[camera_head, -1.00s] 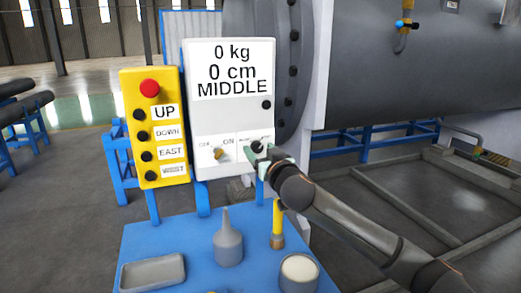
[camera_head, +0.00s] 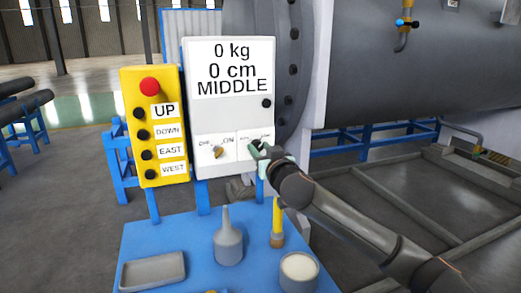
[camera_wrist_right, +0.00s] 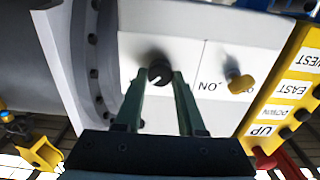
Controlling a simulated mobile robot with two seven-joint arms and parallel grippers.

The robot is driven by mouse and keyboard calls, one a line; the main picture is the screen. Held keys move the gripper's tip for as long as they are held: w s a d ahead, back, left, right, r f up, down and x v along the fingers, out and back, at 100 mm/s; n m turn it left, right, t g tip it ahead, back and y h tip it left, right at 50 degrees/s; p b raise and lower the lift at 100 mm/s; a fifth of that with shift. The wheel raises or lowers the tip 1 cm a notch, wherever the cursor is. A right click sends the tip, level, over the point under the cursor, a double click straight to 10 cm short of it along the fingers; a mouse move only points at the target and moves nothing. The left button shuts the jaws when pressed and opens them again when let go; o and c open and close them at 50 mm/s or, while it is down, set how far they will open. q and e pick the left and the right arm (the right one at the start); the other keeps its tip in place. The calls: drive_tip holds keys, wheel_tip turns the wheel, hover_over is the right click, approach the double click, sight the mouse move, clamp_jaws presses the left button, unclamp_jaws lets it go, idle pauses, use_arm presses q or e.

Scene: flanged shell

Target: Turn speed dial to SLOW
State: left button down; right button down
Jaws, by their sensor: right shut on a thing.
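The black speed dial (camera_wrist_right: 158,70) is on the lower right of the white control panel (camera_head: 225,112), beside the ON switch (camera_head: 217,151). In the head view the dial is mostly hidden behind my right gripper (camera_head: 258,149). In the right wrist view my right gripper (camera_wrist_right: 160,78) has one finger on each side of the dial and is shut on it. The label above the dial is too small and covered to read fully. The panel display reads 0 kg, 0 cm, MIDDLE. My left gripper is not in view.
A yellow button box (camera_head: 155,125) with a red button (camera_head: 150,86) stands left of the panel. Below is a blue table (camera_head: 195,232) with a grey tray (camera_head: 153,270), a grey bottle (camera_head: 228,243), a yellow-handled tool (camera_head: 277,222) and a round container (camera_head: 299,270).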

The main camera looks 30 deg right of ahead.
use_arm(q)
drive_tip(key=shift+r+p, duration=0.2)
drive_tip(key=shift+p, duration=0.1)
use_arm(e)
drive_tip(key=shift+n, duration=0.4)
drive_tip(key=n+p, duration=0.2)
drive_tip(key=shift+n, duration=0.4)
drive_tip(key=n+p, duration=0.2)
drive_tip(key=shift+r+n, duration=0.1)
drive_tip(key=shift+n, duration=0.2)
drive_tip(key=n+p, duration=0.4)
drive_tip(key=n, duration=0.2)
drive_tip(key=shift+a, duration=0.1)
drive_tip(key=n+p, duration=0.2)
drive_tip(key=n, duration=0.2)
drive_tip(key=shift+p, duration=0.4)
use_arm(q)
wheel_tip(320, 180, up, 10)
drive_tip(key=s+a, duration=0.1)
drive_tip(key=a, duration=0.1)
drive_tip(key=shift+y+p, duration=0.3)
drive_tip(key=shift+p, duration=0.05)
use_arm(e)
drive_tip(key=shift+f+n, duration=0.2)
drive_tip(key=shift+n, duration=0.6)
